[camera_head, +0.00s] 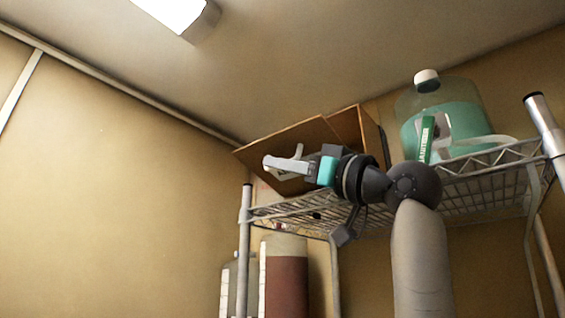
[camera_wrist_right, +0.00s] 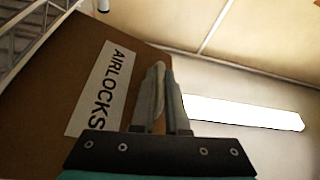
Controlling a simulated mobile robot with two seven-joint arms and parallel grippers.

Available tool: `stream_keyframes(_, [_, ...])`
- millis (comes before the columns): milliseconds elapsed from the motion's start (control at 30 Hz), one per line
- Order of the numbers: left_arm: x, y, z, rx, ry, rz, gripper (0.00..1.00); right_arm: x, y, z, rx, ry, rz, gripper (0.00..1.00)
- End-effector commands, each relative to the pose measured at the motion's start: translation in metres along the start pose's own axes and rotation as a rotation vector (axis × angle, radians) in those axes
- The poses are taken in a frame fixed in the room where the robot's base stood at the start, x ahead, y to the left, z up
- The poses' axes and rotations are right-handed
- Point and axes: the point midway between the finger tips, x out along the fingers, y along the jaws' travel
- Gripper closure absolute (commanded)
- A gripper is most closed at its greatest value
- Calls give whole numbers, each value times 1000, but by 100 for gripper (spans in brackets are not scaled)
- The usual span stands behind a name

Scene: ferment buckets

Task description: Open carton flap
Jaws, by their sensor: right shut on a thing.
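A brown cardboard carton (camera_head: 346,124) sits on top of the wire shelf, seen from below. Its brown panel (camera_head: 322,135), which looks like the flap, slants out to the left. In the right wrist view the panel (camera_wrist_right: 70,75) fills the left side and bears a white label (camera_wrist_right: 95,90) reading AIRLOCKS. My right gripper (camera_head: 272,163) is at this panel in the head view. In the wrist view its fingers (camera_wrist_right: 163,72) are close together at the panel's edge, shut on it. The carton's inside is hidden. My left gripper is not in view.
The wire shelf (camera_head: 490,158) stands against the tan wall. Brown and pale containers (camera_head: 286,285) stand below. The room to the left is clear. A lamp (camera_head: 172,12) hangs overhead.

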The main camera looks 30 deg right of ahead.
Motion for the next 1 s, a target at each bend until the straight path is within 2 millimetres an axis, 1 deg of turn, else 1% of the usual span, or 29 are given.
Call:
stream_keyframes(300, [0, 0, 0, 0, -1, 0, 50, 1, 0, 2, 2, -6, -1, 100])
stream_keyframes(333, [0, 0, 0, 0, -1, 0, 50, 1, 0, 2, 2, -6, -1, 84])
stream_keyframes(400, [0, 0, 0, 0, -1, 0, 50, 1, 0, 2, 1, -6, -1, 77])
stream_keyframes(433, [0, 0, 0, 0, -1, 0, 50, 1, 0, 2, 1, -5, -1, 75])
stream_keyframes(700, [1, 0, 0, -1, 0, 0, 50, -1, 0, 1, 0, -3, 1, 75])
stream_keyframes(767, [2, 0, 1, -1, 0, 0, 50, -5, 0, 1, 0, -2, 1, 75])
stream_keyframes(867, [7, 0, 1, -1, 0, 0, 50, -17, 1, 2, -1, -1, 2, 75])
stream_keyframes(967, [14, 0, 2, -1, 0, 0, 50, -38, 1, 2, -3, 0, 4, 75])
stream_keyframes(1000, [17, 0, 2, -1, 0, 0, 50, -48, 1, 3, -3, 0, 5, 75])
